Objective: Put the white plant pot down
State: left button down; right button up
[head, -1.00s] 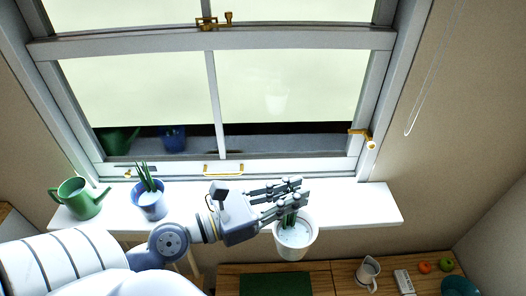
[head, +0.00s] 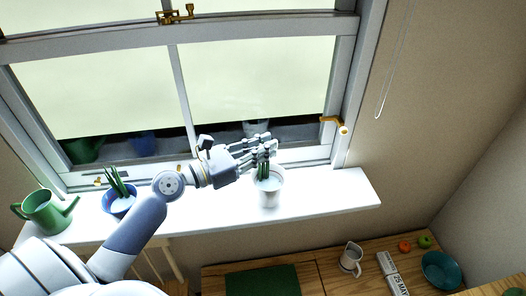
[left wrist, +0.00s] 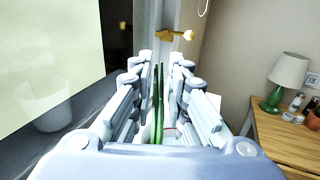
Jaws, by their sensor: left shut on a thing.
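The white plant pot (head: 270,193) with green leaves is at the right part of the white windowsill (head: 330,193) in the head view. It looks upright. I cannot tell whether its base touches the sill or hangs just above it. My left gripper (head: 268,148) is at the top of the pot, shut on its plant. In the left wrist view the green leaves (left wrist: 158,105) stand between the two fingers of the left gripper (left wrist: 160,72); the pot's body is mostly hidden there. My right gripper is not in view.
A blue pot (head: 122,204) with a plant and a green watering can (head: 46,212) stand at the sill's left. The window (head: 105,95) is close behind. Below are a wooden table with a white jug (head: 350,258) and a teal bowl (head: 441,270). The sill's right end is clear.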

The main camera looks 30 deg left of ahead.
pick_arm(q)
jog(key=shift+f, duration=0.4)
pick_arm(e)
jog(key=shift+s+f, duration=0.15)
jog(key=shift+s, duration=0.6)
pick_arm(q)
jog(key=c, duration=2)
grip_release()
jog(key=shift+f, duration=0.25)
jog(key=o, duration=0.4)
jog(key=shift+o, duration=0.2)
jog(key=shift+s, duration=0.1)
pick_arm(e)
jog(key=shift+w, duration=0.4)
pick_arm(q)
jog(key=shift+r, duration=0.1)
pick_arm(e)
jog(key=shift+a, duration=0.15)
